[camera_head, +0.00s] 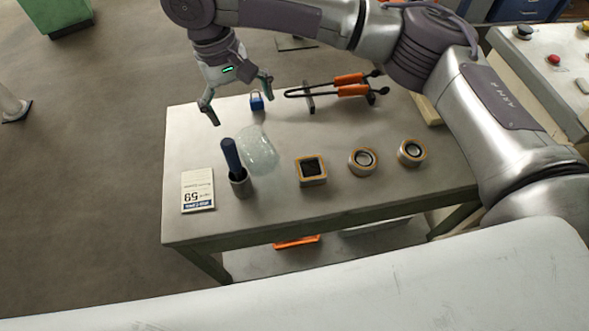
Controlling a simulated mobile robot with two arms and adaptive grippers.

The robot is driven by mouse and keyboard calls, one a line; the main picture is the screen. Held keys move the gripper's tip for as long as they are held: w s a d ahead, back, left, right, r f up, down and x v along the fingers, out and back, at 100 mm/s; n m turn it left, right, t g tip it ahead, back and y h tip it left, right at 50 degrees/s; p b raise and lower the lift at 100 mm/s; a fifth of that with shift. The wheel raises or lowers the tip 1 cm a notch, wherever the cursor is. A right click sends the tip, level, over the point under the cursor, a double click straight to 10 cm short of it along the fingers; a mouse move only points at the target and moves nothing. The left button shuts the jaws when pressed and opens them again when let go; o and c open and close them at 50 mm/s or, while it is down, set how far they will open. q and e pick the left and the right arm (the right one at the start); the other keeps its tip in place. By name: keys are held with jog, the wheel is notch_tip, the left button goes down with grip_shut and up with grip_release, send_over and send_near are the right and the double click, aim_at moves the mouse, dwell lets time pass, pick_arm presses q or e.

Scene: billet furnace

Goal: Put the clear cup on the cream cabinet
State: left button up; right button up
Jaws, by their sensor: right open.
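The clear cup (259,150) is a pale, see-through shape on the grey table (240,222), just right of a dark-blue-handled tool standing in a small round holder. My right gripper (242,110) is open and empty, with its fingers spread beyond the cup in the picture. The gap in height between fingers and cup is hard to judge. My left gripper is not in view. A cream cabinet-like console (549,75) with buttons stands at the upper right; I cannot tell if it is the task's cabinet.
The blue-handled tool (232,158) stands close to the cup. A printed card (197,188), a blue padlock (256,101), orange-handled tongs (352,91), a square block (311,169) and two round-centred blocks (362,161) (411,152) share the table. Its front strip is clear.

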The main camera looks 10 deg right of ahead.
aim_at(252, 142)
jog(key=f, duration=0.4)
jog(key=shift+a, duration=0.2)
jog(key=f, duration=0.3)
jog(key=shift+s+d+f, duration=0.2)
jog(key=shift+d+f, duration=0.15)
jog(key=shift+f, duration=0.2)
jog(key=f, duration=0.4)
jog(key=shift+s+d+f+p, duration=0.1)
jog(key=shift+d+f+p, duration=0.05)
jog(key=shift+d+p, duration=0.15)
jog(key=shift+f, duration=0.5)
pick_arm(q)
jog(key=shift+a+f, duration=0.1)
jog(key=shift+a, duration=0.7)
